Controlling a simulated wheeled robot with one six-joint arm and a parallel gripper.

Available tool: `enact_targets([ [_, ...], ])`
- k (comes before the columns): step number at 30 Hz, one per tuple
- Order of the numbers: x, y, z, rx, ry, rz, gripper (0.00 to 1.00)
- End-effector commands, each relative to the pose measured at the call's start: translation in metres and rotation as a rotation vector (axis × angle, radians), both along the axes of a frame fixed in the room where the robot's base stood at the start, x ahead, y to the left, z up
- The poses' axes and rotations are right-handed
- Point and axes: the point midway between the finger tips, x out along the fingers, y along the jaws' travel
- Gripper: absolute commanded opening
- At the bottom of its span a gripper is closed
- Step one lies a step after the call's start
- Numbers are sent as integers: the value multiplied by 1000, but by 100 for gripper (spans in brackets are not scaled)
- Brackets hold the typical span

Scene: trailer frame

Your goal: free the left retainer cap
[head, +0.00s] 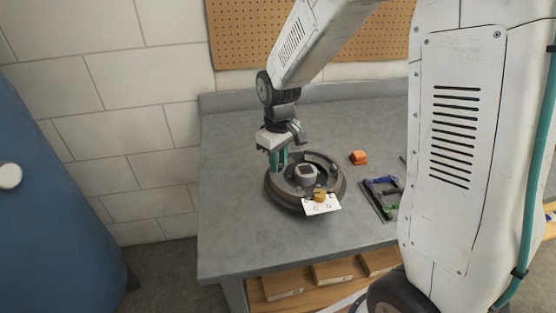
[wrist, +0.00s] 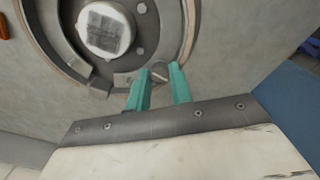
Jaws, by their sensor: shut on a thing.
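A round brake assembly with a dark outer ring (head: 335,200) lies on the grey workbench. Its pale central hub (head: 307,174) shows large in the wrist view (wrist: 105,30). My gripper (head: 279,168) points down at the left side of the ring. In the wrist view its teal fingers (wrist: 158,76) are a small distance apart at the inner side of the ring, shut on a small, pale metal part (wrist: 159,75). This looks like the left retainer cap, mostly hidden between the fingers. I cannot tell whether it is still seated.
A brass-coloured piece (head: 319,195) and a white card (head: 321,206) with letters are at the ring's front edge. The bench (head: 228,220) is clear at left; a blue rounded body (head: 50,200) stands beyond.

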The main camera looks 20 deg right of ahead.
Motion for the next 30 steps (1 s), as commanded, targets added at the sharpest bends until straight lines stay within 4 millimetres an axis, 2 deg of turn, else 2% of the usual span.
enact_targets([
  [10, 1, 0, 1, 0, -3, 130, 0],
  [26, 1, 0, 1, 0, -4, 149, 0],
  [27, 1, 0, 1, 0, -4, 149, 33],
  [28, 1, 0, 1, 0, -4, 149, 41],
  [30, 1, 0, 1, 1, -3, 149, 43],
])
